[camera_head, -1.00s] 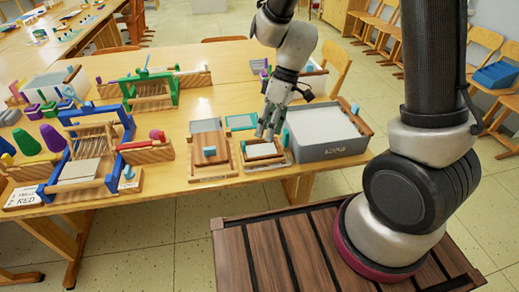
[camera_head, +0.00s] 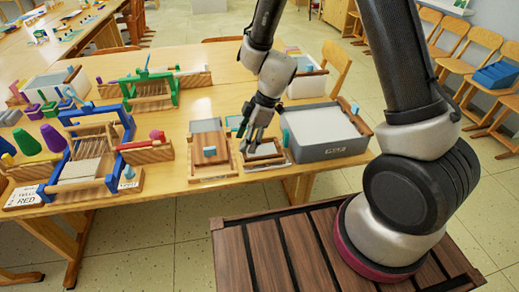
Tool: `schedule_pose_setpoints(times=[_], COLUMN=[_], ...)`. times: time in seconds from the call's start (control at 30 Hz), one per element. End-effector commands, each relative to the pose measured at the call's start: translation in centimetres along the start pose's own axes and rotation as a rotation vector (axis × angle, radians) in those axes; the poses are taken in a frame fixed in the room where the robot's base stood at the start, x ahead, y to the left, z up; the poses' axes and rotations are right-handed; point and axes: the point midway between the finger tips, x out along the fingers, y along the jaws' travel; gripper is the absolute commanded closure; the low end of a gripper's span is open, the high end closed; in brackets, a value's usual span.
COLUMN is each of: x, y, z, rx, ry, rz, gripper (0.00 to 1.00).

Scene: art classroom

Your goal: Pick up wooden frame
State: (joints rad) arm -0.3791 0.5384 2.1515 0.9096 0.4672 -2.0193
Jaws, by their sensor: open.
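A small wooden frame (camera_head: 268,164) with a pale panel inside lies near the front edge of the wooden table (camera_head: 195,105). My gripper (camera_head: 247,141) is open, pointing down at the back left of this frame, and hides part of it. I cannot tell whether the fingers touch it. A larger wooden frame (camera_head: 213,173) with a grey panel and a small blue block on it lies just left of the gripper.
A grey bin (camera_head: 327,149) with a pale top stands close on the right. A blue wooden loom (camera_head: 127,125) and a green one (camera_head: 147,85) stand to the left. A light blue flat piece (camera_head: 233,121) lies behind the gripper.

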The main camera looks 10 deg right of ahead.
Motion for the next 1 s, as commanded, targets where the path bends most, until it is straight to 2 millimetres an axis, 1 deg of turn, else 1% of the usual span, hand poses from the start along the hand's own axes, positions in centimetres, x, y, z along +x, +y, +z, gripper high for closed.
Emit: schedule_pose_setpoints(times=[0.1,0.27,0.3,0.47,0.5,0.57,0.87,0.97,1.0], x=[0.6,0.6,0.6,0.6,0.6,0.6,0.4,-0.5,-1.2], y=[0.0,0.0,0.0,0.0,0.0,0.0,0.0,0.1,0.1], z=[0.0,0.0,0.0,0.0,0.0,0.0,-0.1,-0.6,-0.8], rx=[0.001,0.000,0.000,0.001,0.001,0.001,0.000,-0.002,-0.004], ry=[0.000,0.000,0.000,0.000,0.000,0.000,0.001,0.002,0.002], rz=[0.001,0.001,0.001,0.000,0.000,0.000,0.001,0.002,0.003], gripper=[0.52,0.52,0.54,0.83,0.90,1.00,1.00,1.00,1.00])
